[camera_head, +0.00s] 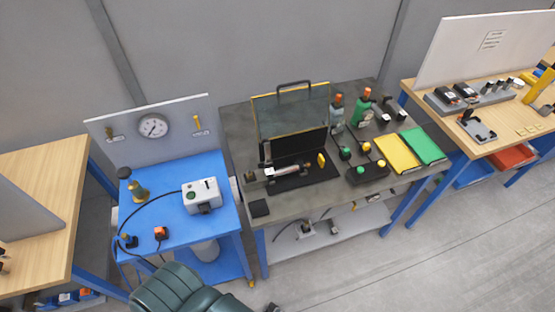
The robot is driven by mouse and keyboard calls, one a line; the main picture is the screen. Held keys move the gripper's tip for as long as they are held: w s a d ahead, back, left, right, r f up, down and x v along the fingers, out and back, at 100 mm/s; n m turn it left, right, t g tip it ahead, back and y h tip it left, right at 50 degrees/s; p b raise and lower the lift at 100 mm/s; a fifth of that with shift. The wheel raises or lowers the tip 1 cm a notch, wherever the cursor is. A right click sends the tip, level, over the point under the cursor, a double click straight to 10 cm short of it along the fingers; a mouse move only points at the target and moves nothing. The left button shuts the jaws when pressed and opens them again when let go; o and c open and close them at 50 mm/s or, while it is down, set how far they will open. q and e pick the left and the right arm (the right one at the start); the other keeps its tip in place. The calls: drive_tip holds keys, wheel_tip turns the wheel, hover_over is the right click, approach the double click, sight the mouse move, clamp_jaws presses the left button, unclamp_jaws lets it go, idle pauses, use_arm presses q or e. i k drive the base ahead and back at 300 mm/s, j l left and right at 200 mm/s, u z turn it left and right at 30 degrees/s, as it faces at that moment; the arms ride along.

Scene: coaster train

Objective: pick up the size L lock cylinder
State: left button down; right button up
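I cannot pick out a size L lock cylinder for certain; no size mark is readable from here. A small silver cylinder-like part (284,170) lies on a black mat (318,181) on the grey middle table. Small black and silver parts (463,90) sit in grey holders on the wooden table at the right. A grey and black device (478,128) lies in front of them. Neither of my grippers is in view.
The grey table (285,211) also holds green and orange bottles (362,105), a yellow tray (396,152) and a green tray (422,146). A blue table (177,234) with a white box (202,195) stands left.

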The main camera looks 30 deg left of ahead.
sight(272, 173)
drive_tip(key=u, duration=0.35)
drive_tip(key=i+l+u, duration=0.1)
drive_tip(key=u, duration=0.2)
drive_tip(key=l+u, duration=0.15)
drive_tip(key=u, duration=0.2)
